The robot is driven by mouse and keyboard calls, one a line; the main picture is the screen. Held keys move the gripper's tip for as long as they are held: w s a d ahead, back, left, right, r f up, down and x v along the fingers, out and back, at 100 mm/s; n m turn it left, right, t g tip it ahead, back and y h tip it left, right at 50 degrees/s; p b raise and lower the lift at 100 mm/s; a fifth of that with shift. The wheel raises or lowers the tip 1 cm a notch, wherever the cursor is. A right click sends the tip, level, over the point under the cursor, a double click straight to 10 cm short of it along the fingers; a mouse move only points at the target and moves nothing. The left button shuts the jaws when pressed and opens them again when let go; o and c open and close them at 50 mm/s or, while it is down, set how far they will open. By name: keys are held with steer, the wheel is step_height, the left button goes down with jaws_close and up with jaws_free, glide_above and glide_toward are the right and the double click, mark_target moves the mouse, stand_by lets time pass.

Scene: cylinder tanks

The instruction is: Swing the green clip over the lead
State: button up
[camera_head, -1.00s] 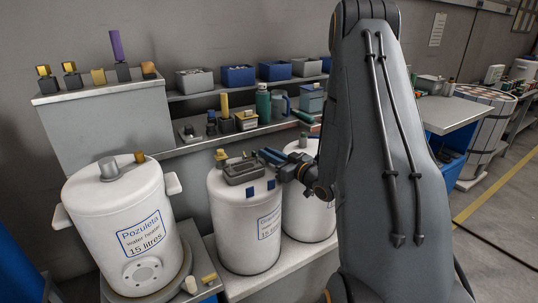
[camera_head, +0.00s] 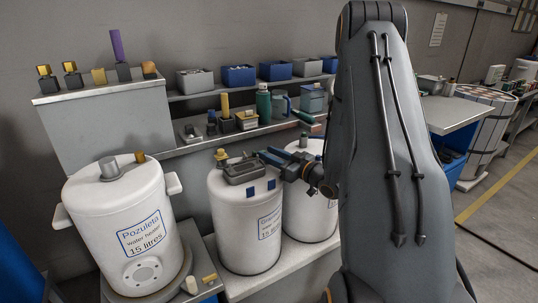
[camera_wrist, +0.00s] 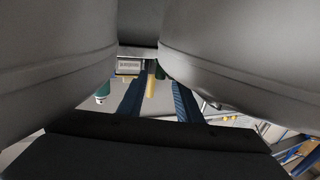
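My gripper (camera_head: 268,156) is above the tops of the middle and right white tanks, its blue fingers pointing left past a dark grey box (camera_head: 243,172) on the middle tank (camera_head: 243,225). In the wrist view the two fingers (camera_wrist: 156,103) stand apart, with nothing visibly held between them. A small dark green upright piece (camera_head: 303,139) shows on top of the right tank (camera_head: 312,205), and may be the clip. In the wrist view a green piece (camera_wrist: 152,68) and a yellow piece (camera_wrist: 150,87) appear beyond the fingers. I cannot make out the lead; my arm hides part of the right tank.
The left tank (camera_head: 125,225) stands in front of a grey cabinet (camera_head: 105,125). A shelf behind the tanks carries a green bottle (camera_head: 263,102), a green-handled tool (camera_head: 303,116) and small parts. Blue bins (camera_head: 239,75) line the upper shelf. Open floor lies at the right.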

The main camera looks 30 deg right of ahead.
steer(key=b+v, duration=0.1)
steer(key=v, duration=0.6)
steer(key=shift+s, duration=0.15)
stand_by(0.3)
